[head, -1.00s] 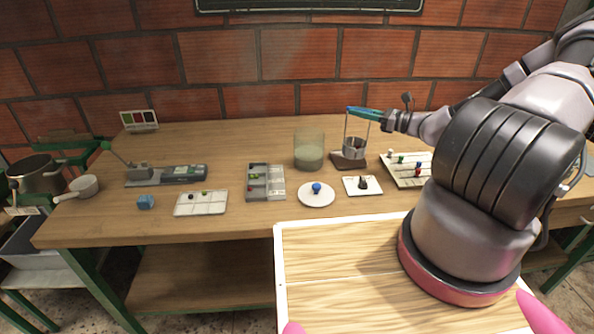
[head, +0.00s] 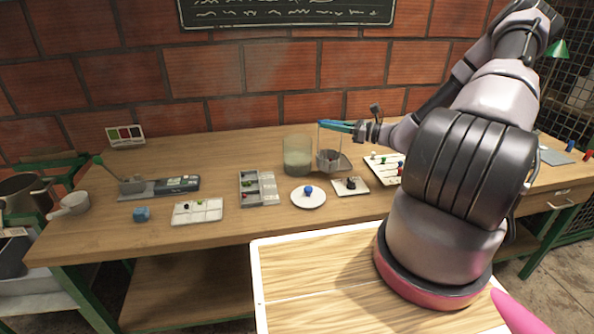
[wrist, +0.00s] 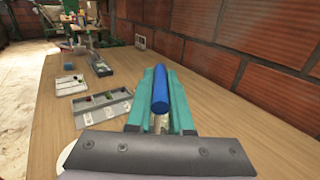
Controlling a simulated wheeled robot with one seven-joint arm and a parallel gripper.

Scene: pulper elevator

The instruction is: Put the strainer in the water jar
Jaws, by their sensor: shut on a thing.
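The strainer (head: 330,158) is a small metal basket on a tall wire handle with a blue grip bar on top. My gripper (head: 336,125) is shut on that blue grip, which also lies between the teal fingers in the wrist view (wrist: 160,90). The basket hangs upright below the gripper, just right of the water jar and overlapping the stand in the picture. The water jar (head: 297,156) is a clear greenish glass with cloudy contents low inside. The brown stand (head: 345,164) shows partly behind the strainer. The jar is not clearly seen in the wrist view.
In front lie a white plate with a blue-knobbed piece (head: 308,191) and a small white tile with a dark piece (head: 351,184). A grey compartment tray (head: 245,198) is left of them. A pegged board (head: 379,171) is at right. The brick wall rises behind.

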